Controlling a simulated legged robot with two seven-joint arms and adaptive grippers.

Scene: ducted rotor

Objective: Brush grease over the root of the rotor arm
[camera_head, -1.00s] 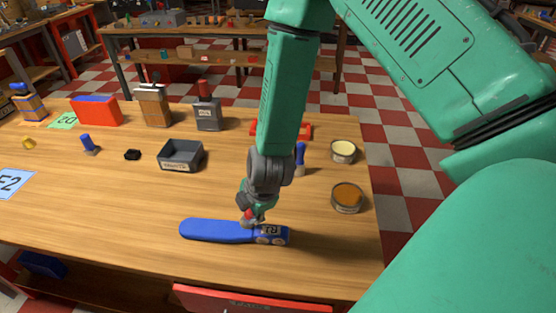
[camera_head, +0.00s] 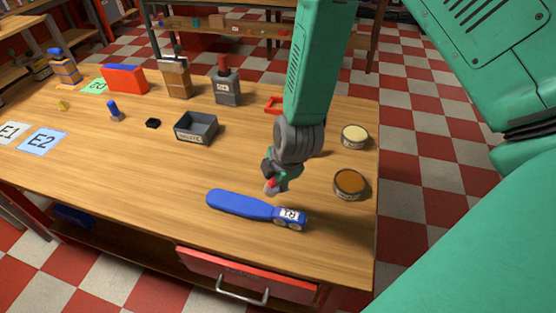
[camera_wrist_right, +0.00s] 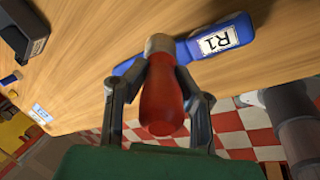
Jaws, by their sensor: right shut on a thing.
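The blue rotor arm (camera_head: 240,205) lies flat near the front edge of the table; its label end (camera_head: 290,214), marked R1, points right and has round features on its side. It also shows in the wrist view (camera_wrist_right: 190,50). My left gripper is not in view.
A tin with orange-brown contents (camera_head: 349,185) and a cream tin (camera_head: 354,135) stand at the table's right. A grey bin (camera_head: 196,127) stands mid-table. A red drawer (camera_head: 245,275) is below the front edge.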

